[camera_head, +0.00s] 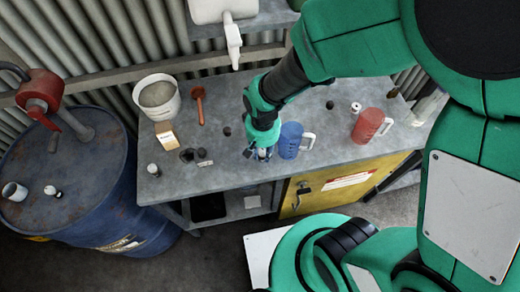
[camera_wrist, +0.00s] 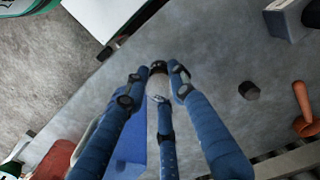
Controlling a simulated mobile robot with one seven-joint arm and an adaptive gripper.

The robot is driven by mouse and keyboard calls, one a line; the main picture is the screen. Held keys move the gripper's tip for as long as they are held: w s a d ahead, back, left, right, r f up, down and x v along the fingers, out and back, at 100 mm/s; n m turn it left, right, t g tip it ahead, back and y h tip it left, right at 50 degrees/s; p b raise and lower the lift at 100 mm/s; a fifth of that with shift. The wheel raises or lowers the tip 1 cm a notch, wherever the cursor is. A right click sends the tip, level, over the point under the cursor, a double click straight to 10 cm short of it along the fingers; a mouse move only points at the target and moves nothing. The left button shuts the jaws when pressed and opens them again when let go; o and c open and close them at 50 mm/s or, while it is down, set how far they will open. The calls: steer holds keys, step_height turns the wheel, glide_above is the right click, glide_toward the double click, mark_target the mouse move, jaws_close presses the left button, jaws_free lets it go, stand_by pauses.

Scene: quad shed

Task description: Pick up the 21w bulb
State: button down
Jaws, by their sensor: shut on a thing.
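My gripper (camera_head: 263,154) is low over the front part of the grey workbench (camera_head: 240,172), just left of the blue jug (camera_head: 290,140). In the wrist view my gripper (camera_wrist: 158,75) has its blue fingers closed around a small bulb (camera_wrist: 158,67) with a dark end. The fingers hide much of the bulb, and no wattage marking can be read on it. I cannot tell whether it touches the bench. Other small bulb-like things stand at the bench's left front (camera_head: 153,170), at its back right (camera_head: 355,107) and on the drum (camera_head: 52,192).
The blue jug (camera_wrist: 130,145) is close beside my fingers. A red jug (camera_head: 368,125) stands further right. A white bucket (camera_head: 158,97), a cardboard box (camera_head: 166,135), an orange-handled tool (camera_head: 200,106) and a small grey box (camera_head: 205,163) are left. A blue drum (camera_head: 85,215) stands beside the bench.

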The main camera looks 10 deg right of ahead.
steer(key=s+d, duration=0.1)
steer(key=s, duration=0.6)
steer(key=s+d+r+p, duration=0.1)
steer(key=s+d, duration=0.1)
steer(key=s, duration=0.4)
steer(key=shift+s+d+r, duration=0.15)
steer(key=shift+s+d, duration=0.15)
steer(key=shift+s, duration=0.1)
